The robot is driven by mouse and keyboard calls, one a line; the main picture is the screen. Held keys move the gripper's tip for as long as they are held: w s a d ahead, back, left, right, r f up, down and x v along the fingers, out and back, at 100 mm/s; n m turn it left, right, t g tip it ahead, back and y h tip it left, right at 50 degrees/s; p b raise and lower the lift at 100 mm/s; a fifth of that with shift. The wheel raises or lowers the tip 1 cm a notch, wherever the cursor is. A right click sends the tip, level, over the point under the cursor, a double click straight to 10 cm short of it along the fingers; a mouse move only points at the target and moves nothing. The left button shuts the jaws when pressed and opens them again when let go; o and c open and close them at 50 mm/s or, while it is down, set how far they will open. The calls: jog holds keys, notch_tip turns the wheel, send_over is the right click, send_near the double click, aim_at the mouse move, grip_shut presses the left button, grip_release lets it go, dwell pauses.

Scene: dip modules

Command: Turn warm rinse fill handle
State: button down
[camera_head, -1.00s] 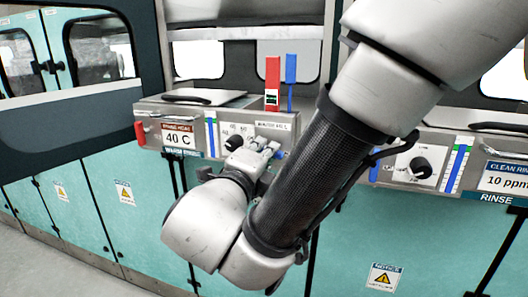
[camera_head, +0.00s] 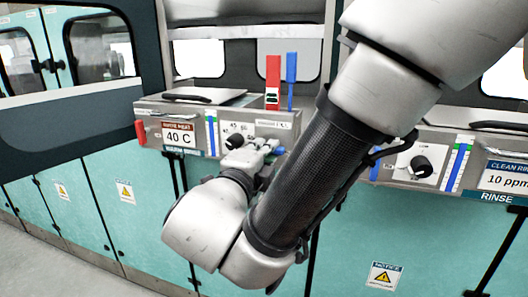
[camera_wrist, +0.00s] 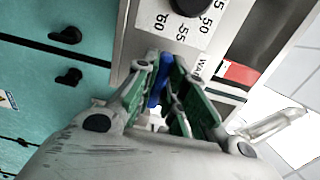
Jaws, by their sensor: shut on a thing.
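The warm rinse fill handle is a small blue lever (camera_wrist: 156,90) on the front of the warm rinse module (camera_head: 203,122). In the wrist view it lies between the green-padded fingers of my gripper (camera_wrist: 164,68), which is shut on it. In the head view my gripper (camera_head: 265,147) is at the right part of that module's front panel, below the white fill label. My own fingers hide much of the handle there.
A black dial (camera_head: 234,141) with a number scale sits left of my gripper; it also shows in the wrist view (camera_wrist: 187,4). A red lever (camera_head: 140,132) is at the module's left end. Upright red (camera_head: 272,80) and blue (camera_head: 291,82) bars stand behind. The rinse module (camera_head: 448,160) is at right.

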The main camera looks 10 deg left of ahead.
jog(key=c, duration=1.5)
grip_release()
jog(key=shift+s, duration=0.1)
jog(key=s, duration=0.8)
jog(key=s+a, duration=0.1)
jog(key=s, duration=0.2)
jog(key=shift+s, duration=0.4)
